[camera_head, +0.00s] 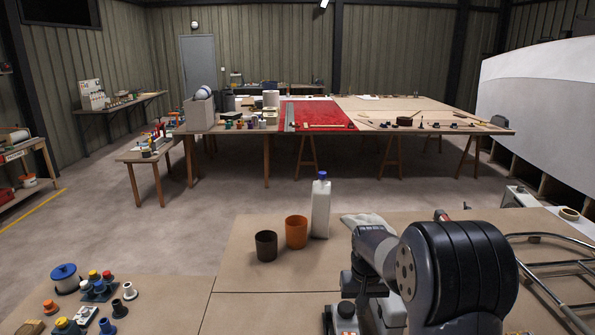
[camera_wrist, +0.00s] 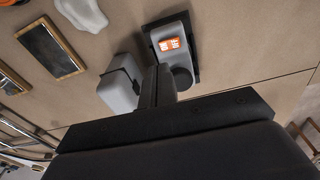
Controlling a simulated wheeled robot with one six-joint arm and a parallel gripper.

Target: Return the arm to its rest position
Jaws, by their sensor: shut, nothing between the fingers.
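My arm (camera_head: 455,270) is folded low at the right front of the near bench in the head view, with its large black joint closest to the camera. My gripper (camera_wrist: 157,85) shows in the wrist view as dark fingers closed together, with nothing between them. A grey device with an orange display (camera_wrist: 171,48) lies just beyond the fingertips. A grey block-like item (camera_wrist: 119,88) is just left of the fingers. I cannot tell whether the fingers touch either one. The gripper's fingers are not clearly visible in the head view, where the arm hides part of the bench.
On the near bench (camera_head: 255,290) stand a dark cup (camera_head: 266,246), an orange cup (camera_head: 296,232) and a white bottle (camera_head: 320,208). Metal tubing (camera_head: 548,238) lies at right. A dark framed panel (camera_wrist: 50,48) and white cloth (camera_wrist: 80,12) lie left of the gripper.

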